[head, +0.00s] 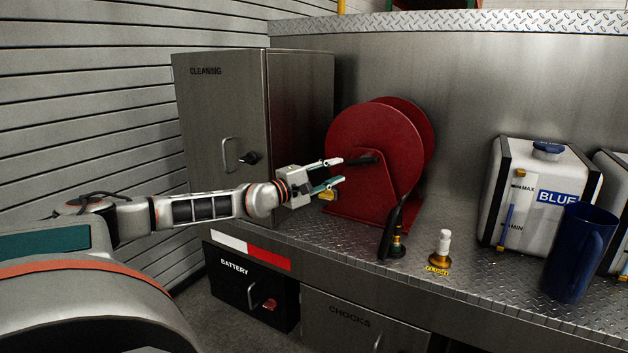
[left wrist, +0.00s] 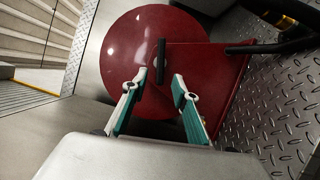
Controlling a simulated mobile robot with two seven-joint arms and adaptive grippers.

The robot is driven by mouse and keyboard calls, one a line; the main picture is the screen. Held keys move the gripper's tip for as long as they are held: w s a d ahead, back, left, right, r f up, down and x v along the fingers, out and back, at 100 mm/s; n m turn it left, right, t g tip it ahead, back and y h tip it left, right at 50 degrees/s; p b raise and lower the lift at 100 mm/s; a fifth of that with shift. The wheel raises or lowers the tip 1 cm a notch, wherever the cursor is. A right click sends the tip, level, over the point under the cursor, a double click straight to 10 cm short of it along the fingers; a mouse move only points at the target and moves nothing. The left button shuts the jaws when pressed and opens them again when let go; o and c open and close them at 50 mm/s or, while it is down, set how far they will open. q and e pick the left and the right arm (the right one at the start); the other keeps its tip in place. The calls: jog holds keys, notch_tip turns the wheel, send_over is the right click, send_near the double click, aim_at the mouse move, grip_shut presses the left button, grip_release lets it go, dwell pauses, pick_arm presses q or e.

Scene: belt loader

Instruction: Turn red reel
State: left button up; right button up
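The red reel (head: 375,140) stands upright on a red base on the metal deck, right of the cleaning cabinet. A black crank handle (head: 362,160) sticks out from its front side. My left gripper (head: 335,172) is open in front of the reel, with its upper finger close to the handle's tip. In the left wrist view the gripper (left wrist: 155,88) points at the reel (left wrist: 135,60), and the black handle (left wrist: 161,62) shows between and just beyond the fingertips. I cannot tell whether a finger touches it. My right gripper is not in view.
A black nozzle (head: 397,225) and a flush valve (head: 440,250) stand on the deck right of the reel. A BLUE tank (head: 530,195) and a blue jug (head: 580,255) are farther right. The cleaning cabinet (head: 220,120) is behind my left arm. Battery box (head: 252,285) sits below.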

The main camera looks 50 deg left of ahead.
pick_arm(q)
jog(key=s+a, duration=0.1)
jog(key=s, duration=0.8)
jog(key=shift+s+f, duration=0.25)
jog(key=shift+f, duration=0.05)
